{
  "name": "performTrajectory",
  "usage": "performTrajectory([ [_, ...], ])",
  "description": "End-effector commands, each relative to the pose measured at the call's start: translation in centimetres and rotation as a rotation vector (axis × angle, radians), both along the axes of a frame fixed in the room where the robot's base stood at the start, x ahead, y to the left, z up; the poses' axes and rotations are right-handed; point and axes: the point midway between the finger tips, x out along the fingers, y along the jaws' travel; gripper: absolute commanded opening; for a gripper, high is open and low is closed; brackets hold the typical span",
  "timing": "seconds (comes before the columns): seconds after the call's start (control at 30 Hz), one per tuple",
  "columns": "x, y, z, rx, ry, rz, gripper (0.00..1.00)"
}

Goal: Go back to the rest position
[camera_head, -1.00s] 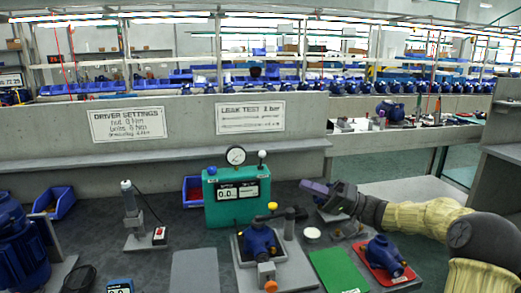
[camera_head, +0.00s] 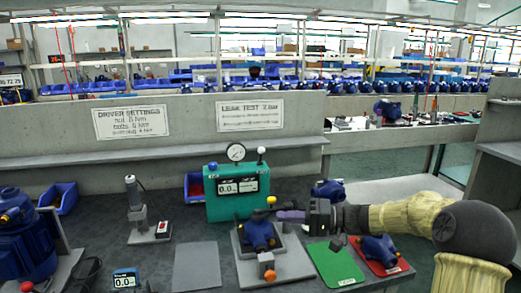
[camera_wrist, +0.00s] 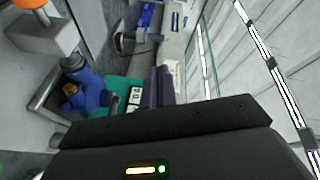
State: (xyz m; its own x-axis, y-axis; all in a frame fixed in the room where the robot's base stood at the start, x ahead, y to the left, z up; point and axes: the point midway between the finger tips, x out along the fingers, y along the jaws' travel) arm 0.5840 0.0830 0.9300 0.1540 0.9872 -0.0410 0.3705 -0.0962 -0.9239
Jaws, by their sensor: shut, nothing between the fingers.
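My gripper (camera_head: 284,215) has purple fingers that are closed together and empty. In the head view it points left, at the upper right of the blue pump (camera_head: 259,234) on a grey fixture plate (camera_head: 287,272). Whether the fingers touch anything on the fixture is hard to tell. In the wrist view the closed fingers (camera_wrist: 158,88) show at the middle, with the blue pump (camera_wrist: 88,88) to their left.
A teal test box (camera_head: 225,205) with a gauge stands behind the fixture. A green mat (camera_head: 333,262) and a red tray (camera_head: 402,268) with a blue pump lie to the right. An upright driver (camera_head: 134,200) stands left. A grey mat (camera_head: 196,266) is bare.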

Motion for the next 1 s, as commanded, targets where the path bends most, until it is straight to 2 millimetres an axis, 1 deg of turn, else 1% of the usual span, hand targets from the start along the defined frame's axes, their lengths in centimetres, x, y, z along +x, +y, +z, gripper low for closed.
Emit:
performTrajectory([
  [0.03, -0.8, 0.8, -1.0, -0.053, 0.035, 0.014, 0.00],
  [0.17, -3.5, 2.3, -4.6, -0.239, 0.154, 0.038, 0.00],
  [0.2, -4.6, 2.7, -6.0, -0.312, 0.197, 0.043, 0.00],
  [0.27, -6.7, 2.9, -8.2, -0.443, 0.262, 0.043, 0.00],
  [0.3, -8.2, 2.7, -9.8, -0.538, 0.303, 0.036, 0.00],
  [0.37, -10.4, 2.1, -11.8, -0.681, 0.355, 0.017, 0.00],
  [0.4, -11.9, 1.4, -13.0, -0.771, 0.381, 0.000, 0.00],
  [0.47, -13.9, 0.2, -14.4, -0.899, 0.406, -0.034, 0.00],
  [0.5, -15.2, -0.7, -15.2, -0.979, 0.415, -0.061, 0.00],
  [0.6, -17.9, -3.1, -16.4, -1.150, 0.408, -0.133, 0.00],
  [0.7, -19.8, -5.0, -16.9, -1.267, 0.378, -0.199, 0.00],
  [0.8, -21.3, -6.3, -17.1, -1.343, 0.337, -0.253, 0.00],
  [1.0, -23.4, -8.0, -17.0, -1.425, 0.244, -0.337, 0.00],
])
